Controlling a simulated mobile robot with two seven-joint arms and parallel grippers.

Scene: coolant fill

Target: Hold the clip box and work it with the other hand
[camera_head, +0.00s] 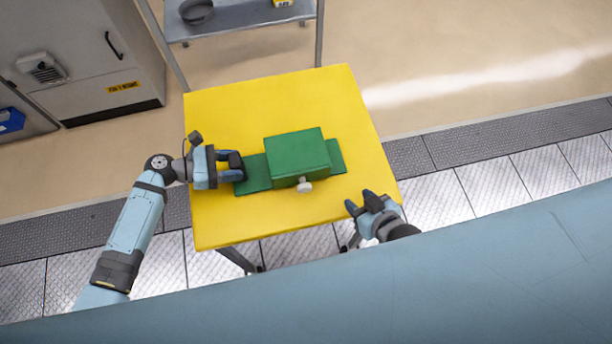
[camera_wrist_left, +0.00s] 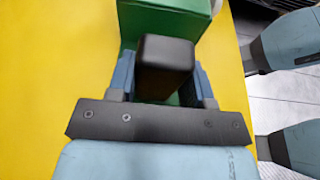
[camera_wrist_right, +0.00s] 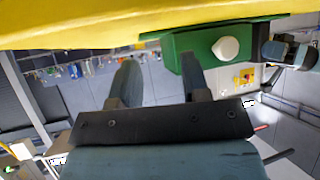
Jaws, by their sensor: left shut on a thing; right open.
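The green clip box (camera_head: 297,158) sits on a flat green base plate (camera_head: 253,174) on the yellow table. A white round knob (camera_head: 304,186) is on its front side; it also shows in the right wrist view (camera_wrist_right: 226,48). My left gripper (camera_head: 236,167) is shut on the left end of the base, at a dark block there (camera_wrist_left: 165,66) that shows between its fingers in the left wrist view. My right gripper (camera_head: 361,203) is open and empty at the table's front right edge, apart from the box and to the right of the knob.
The yellow table (camera_head: 260,100) is clear behind the box and in front of it. A grey shelf (camera_head: 240,18) stands behind the table, and a grey cabinet (camera_head: 85,50) is at the back left.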

